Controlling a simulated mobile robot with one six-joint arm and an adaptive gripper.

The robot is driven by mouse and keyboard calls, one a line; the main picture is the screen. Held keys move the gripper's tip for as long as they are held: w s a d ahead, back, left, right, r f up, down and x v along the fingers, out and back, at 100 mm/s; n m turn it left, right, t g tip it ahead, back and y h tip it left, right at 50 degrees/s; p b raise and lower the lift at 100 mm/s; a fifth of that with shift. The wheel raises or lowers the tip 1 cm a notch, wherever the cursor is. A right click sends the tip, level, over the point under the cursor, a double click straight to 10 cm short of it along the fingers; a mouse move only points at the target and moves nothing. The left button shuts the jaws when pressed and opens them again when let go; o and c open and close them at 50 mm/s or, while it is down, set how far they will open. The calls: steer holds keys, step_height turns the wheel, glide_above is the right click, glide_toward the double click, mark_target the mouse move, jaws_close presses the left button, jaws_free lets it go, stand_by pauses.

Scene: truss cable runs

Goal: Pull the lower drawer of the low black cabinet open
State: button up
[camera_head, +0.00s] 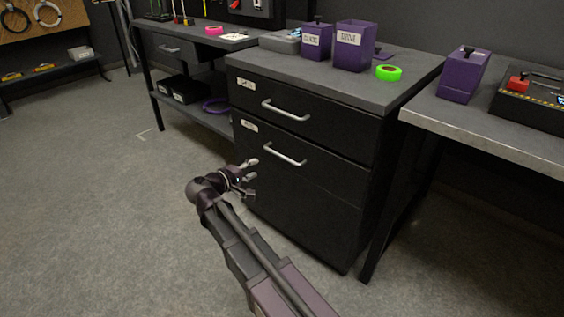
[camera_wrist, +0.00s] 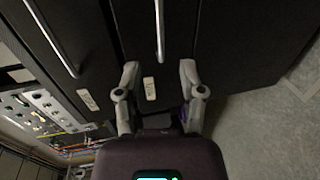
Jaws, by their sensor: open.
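The low black cabinet (camera_head: 315,222) has an upper drawer and a lower drawer (camera_head: 325,180), both flush with its body. The lower drawer has a pale bar handle (camera_head: 285,154) and a white label (camera_head: 250,126). My gripper (camera_head: 254,177) is open and empty, left of and below this handle in the head view. In the wrist view, my gripper (camera_wrist: 159,72) has its fingers spread. The lower handle (camera_wrist: 160,28) runs lengthwise ahead of the gap between the fingertips, apart from them. The label (camera_wrist: 150,88) shows between the fingers.
The upper handle (camera_head: 286,110) lies just above. Purple bins (camera_head: 352,47) and green tape (camera_head: 388,73) sit on the cabinet top. A workbench (camera_head: 490,125) stands close on the right, another bench (camera_head: 195,38) on the left. The floor (camera_head: 110,220) in front is clear.

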mark_target(281, 157)
steer(key=shift+w+d, duration=0.1)
stand_by(0.3)
steer(key=b+x, duration=0.2)
steer(key=x, duration=1.1)
steer(key=shift+w+d+b, duration=0.15)
steer(key=shift+w+b, duration=0.05)
steer(key=shift+b, duration=0.15)
jaws_close()
